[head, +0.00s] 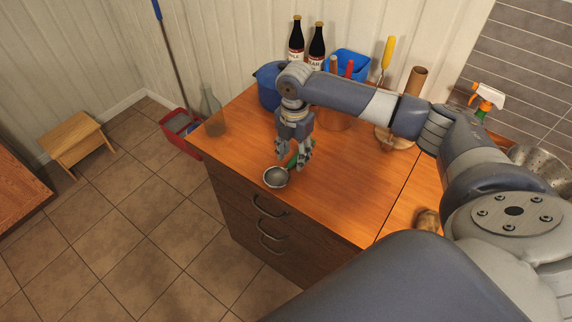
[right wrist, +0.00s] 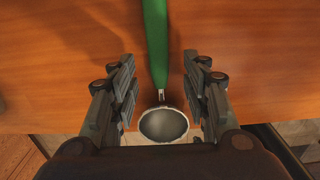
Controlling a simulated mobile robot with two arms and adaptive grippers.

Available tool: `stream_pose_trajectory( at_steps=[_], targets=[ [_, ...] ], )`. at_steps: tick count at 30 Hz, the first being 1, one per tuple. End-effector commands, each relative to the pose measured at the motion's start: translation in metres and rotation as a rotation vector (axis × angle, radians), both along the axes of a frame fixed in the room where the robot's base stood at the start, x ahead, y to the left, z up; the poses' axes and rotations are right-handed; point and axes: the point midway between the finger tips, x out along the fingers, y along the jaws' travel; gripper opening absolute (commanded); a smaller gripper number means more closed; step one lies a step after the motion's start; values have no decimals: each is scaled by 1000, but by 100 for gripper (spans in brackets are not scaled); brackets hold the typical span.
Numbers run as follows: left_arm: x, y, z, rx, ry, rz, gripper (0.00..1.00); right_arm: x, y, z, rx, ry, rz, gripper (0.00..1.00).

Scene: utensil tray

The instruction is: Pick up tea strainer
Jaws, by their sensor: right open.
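The tea strainer has a round grey bowl (head: 276,177) near the front edge of the wooden counter in the head view. Its green handle runs back from the bowl, partly hidden by my right gripper (head: 296,158). In the right wrist view the green handle (right wrist: 156,45) comes down from the top, and the grey bowl (right wrist: 164,125) lies low in the middle. My right gripper (right wrist: 160,112) is open above the strainer, with one finger on each side of its neck. No contact shows. My left gripper is not in view.
A clear bottle (head: 211,110) stands at the counter's left corner. Behind the gripper are a blue pot (head: 268,88), two dark bottles (head: 316,45) and a blue container (head: 348,64). A spray bottle (head: 486,98) and colander (head: 545,165) are at right. The counter's front middle is clear.

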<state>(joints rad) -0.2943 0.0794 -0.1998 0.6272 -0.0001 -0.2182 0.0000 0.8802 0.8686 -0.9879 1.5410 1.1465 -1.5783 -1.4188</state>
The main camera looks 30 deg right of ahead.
Motion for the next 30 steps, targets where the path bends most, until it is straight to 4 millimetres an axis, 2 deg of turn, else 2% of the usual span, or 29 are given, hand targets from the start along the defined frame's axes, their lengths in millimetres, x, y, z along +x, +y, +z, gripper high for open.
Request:
stream_pose_trajectory(
  at_steps=[1, 4, 11, 15, 17, 23, 30],
  targets=[
    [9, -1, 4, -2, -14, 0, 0, 0, 1, -5, 1, 1, 1, 43],
    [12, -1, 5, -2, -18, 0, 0, 0, 0, -13, -1, 0, 1, 43],
    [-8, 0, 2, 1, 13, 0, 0, 0, 1, -15, 0, -2, 1, 43],
    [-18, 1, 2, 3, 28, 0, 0, 0, 1, -14, 0, -2, 1, 12],
    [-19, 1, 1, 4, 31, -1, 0, 0, 1, -14, 0, -2, 1, 0],
    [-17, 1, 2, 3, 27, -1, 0, 0, 1, -14, 0, -2, 1, 0],
    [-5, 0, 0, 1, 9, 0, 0, 1, 1, -11, 0, -3, 1, 0]
  ],
)
